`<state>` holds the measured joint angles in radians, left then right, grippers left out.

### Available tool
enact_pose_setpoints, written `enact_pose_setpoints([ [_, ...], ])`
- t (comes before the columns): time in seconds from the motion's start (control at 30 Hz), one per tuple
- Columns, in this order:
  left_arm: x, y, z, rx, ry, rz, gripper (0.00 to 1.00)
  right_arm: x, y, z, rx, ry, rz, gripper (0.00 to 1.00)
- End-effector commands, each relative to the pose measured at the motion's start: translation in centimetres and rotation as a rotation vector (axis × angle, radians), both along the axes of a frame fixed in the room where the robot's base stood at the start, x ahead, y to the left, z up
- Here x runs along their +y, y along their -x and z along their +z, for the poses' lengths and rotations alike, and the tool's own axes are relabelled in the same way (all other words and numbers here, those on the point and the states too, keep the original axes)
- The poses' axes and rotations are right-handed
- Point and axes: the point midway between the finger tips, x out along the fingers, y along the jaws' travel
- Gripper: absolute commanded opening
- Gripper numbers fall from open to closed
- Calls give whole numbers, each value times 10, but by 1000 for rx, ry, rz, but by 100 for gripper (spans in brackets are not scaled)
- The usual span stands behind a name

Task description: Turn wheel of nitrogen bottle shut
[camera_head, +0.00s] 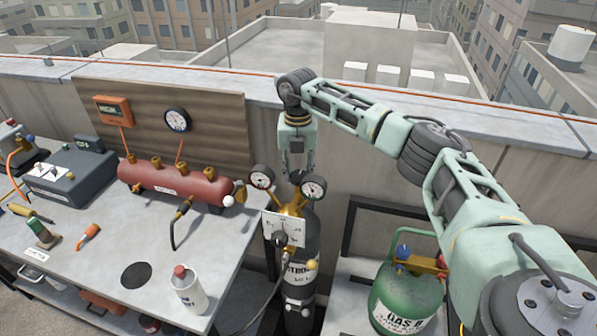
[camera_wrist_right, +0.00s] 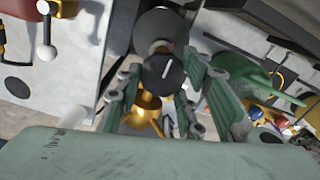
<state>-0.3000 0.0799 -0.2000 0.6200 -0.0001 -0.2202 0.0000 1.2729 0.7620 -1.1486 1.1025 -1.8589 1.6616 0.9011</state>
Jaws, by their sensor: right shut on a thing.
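The black nitrogen bottle (camera_head: 300,248) stands upright beside the workbench, with a regulator (camera_head: 286,226) and two round gauges (camera_head: 313,188) at its top. My right gripper (camera_head: 297,170) points down over the bottle's top, just behind the gauges. In the right wrist view, its two fingers (camera_wrist_right: 163,84) are on either side of a round black wheel (camera_wrist_right: 163,68) with a white mark, and they are shut on it. In the head view the wheel is hidden behind the gauges and the fingers. My left gripper is not in view.
The workbench (camera_head: 75,262) on the left carries a red manifold (camera_head: 172,182), a dark blue box (camera_head: 70,180) and a white canister (camera_head: 187,289). A green gas cylinder (camera_head: 407,285) stands right of the bottle. A parapet wall (camera_head: 270,120) runs behind. A hose hangs from the regulator.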

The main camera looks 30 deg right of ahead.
Motion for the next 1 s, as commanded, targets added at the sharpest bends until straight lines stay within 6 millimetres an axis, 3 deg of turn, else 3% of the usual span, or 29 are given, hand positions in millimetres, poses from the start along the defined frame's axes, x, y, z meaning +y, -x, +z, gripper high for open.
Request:
enact_pose_setpoints([
  [0.13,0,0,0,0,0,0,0,3,-2,1,-6,-5,3,9],
  [0.17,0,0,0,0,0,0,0,3,-2,1,-6,-5,3,36],
  [0.33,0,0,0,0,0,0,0,2,-1,1,-5,-4,3,50],
  [0.73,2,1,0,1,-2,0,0,1,-1,7,-3,-1,2,51],
  [1.0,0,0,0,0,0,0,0,2,-2,58,-8,-3,3,51],
])
